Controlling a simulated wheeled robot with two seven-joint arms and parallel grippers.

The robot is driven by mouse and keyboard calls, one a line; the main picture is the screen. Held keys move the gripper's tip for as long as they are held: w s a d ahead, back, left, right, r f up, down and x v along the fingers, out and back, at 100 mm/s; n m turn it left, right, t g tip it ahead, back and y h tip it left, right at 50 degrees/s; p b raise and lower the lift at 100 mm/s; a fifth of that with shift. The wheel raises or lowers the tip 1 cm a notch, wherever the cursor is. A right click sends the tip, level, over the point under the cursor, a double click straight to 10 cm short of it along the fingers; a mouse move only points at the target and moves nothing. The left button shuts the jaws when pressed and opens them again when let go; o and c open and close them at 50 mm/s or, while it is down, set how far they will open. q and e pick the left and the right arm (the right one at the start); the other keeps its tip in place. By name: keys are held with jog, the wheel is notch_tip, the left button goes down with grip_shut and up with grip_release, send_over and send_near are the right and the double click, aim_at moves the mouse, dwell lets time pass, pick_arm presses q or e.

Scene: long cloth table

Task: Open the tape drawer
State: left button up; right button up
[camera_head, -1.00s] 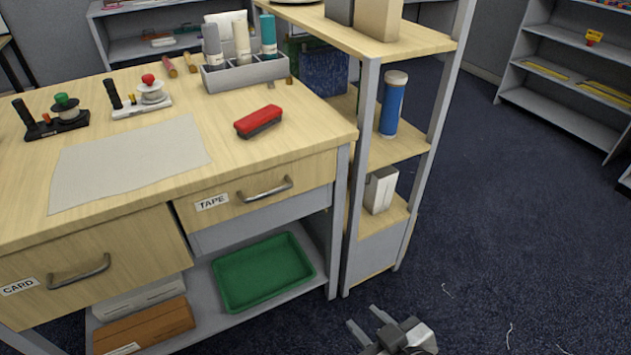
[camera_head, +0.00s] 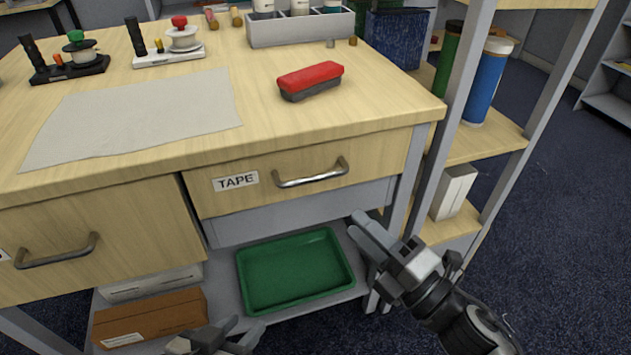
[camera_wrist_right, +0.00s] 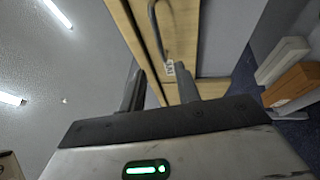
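The tape drawer (camera_head: 380,158) is a light wood front under the tabletop, marked TAPE (camera_head: 236,182). It looks shut. Its curved metal handle (camera_head: 312,177) is clear of both grippers. My right gripper (camera_head: 358,226) is open and empty, below and to the right of the handle, with its fingers pointing up and left. In the right wrist view, the two fingers (camera_wrist_right: 160,88) are apart, and the handle (camera_wrist_right: 154,30) shows beyond them with the label (camera_wrist_right: 170,68). My left gripper (camera_head: 215,338) is low at the bottom edge, partly cut off; its opening is unclear.
The CARD drawer (camera_head: 130,225) with its handle (camera_head: 57,252) is at left. A green tray (camera_head: 243,285) lies on the lower shelf. A red-topped brush (camera_head: 310,80) is on the tabletop. A shelf rack (camera_head: 440,160) stands right of the desk, near my right arm.

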jog(key=x, duration=1.1)
jog(key=shift+w, duration=0.2)
grip_shut()
